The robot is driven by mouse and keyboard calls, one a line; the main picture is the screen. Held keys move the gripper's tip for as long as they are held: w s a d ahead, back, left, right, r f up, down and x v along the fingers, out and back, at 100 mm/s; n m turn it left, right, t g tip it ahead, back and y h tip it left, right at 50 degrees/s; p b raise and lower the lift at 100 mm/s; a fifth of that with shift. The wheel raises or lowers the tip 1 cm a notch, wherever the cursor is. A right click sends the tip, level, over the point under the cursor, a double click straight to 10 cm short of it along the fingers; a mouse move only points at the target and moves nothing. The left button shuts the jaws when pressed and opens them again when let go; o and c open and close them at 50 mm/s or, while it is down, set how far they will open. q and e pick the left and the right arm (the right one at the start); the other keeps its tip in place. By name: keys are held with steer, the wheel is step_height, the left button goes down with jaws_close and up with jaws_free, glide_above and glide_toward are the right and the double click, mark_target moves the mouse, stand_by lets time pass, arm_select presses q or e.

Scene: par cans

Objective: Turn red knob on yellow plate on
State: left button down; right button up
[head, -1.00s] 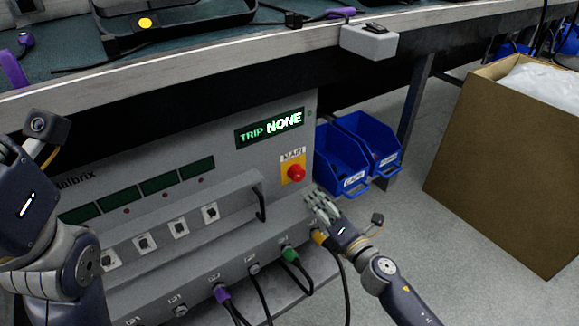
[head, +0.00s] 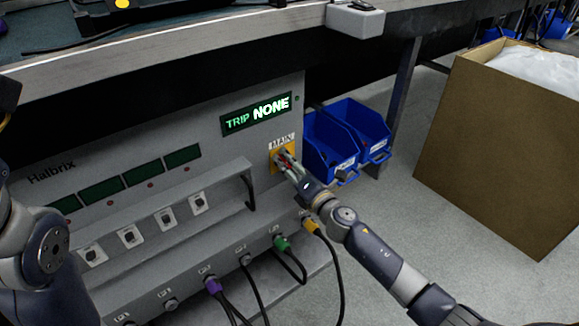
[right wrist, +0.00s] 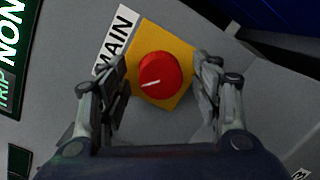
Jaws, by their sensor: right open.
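The red knob (right wrist: 160,74) sits on the yellow plate (right wrist: 178,45) beside the MAIN label (right wrist: 117,40), and has a white line on its face. In the head view the knob (head: 287,160) is partly hidden by my right gripper (head: 287,163), while the yellow plate (head: 278,152) shows around it. My right gripper is open and empty, its fingers on either side of the knob and apart from it in the wrist view. My left arm shows at the left edge of the head view, but its gripper fingers are out of the picture.
The grey Halbrix unit (head: 215,160) stands under the bench (head: 200,45), its display (head: 257,112) reading TRIP NONE. A handle bar and plugged cables stick out below. Blue bins (head: 340,140) stand right of the unit, and a cardboard box (head: 490,140) further right on open floor.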

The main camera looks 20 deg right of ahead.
steer(key=c, duration=1.1)
